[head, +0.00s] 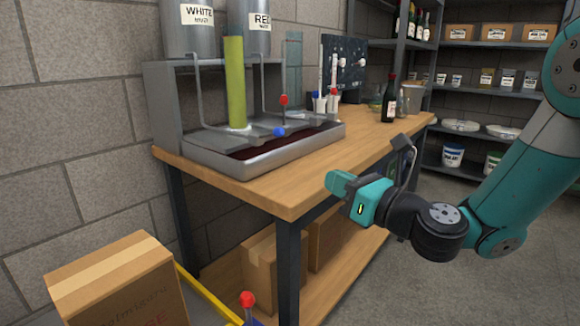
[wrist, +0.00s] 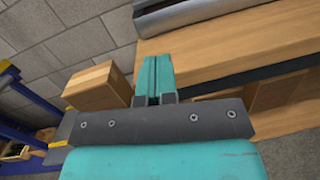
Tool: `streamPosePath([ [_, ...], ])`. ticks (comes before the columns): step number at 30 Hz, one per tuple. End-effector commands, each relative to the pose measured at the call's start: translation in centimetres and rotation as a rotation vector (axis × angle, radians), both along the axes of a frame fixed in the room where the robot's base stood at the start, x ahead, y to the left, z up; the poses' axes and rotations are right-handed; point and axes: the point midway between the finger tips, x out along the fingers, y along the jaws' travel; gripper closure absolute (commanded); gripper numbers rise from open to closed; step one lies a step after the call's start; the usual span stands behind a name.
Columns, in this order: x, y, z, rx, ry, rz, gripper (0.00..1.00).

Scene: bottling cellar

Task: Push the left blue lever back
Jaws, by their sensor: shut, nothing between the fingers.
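The left blue lever shows as a blue knob (head: 279,132) low at the front of the filling stand (head: 170,105), by the drip tray (head: 262,160). A red knob (head: 283,99) sits higher, just behind it. A smaller blue knob (head: 315,95) shows further right on the bench. My gripper (head: 337,183) is in front of the bench edge, lower and to the right of the left blue knob, clear of it. Its fingers are together and empty, pointing left. In the wrist view the closed fingers (wrist: 153,72) reach towards the bench edge; no lever shows there.
A tall yellow-green bottle (head: 236,85) stands on the tray beneath the tanks. A dark bottle (head: 389,105) stands further along the wooden bench (head: 300,185). A cardboard box (head: 118,280) is at lower left. The front right of the bench top is clear.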

Motion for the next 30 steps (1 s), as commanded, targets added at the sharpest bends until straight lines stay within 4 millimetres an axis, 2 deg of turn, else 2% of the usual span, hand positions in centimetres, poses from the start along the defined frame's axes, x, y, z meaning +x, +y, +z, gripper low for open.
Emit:
streamPosePath([
  [10, 0.1, 0.1, 0.2, 0.005, 0.004, -0.002, 1.00],
  [14, 0.8, 0.8, 0.6, 0.004, 0.003, 0.001, 1.00],
  [27, 6.8, 7.2, 1.4, 0.003, -0.002, 0.003, 1.00],
  [30, 7.7, 7.9, 2.7, 0.003, -0.004, 0.001, 1.00],
])
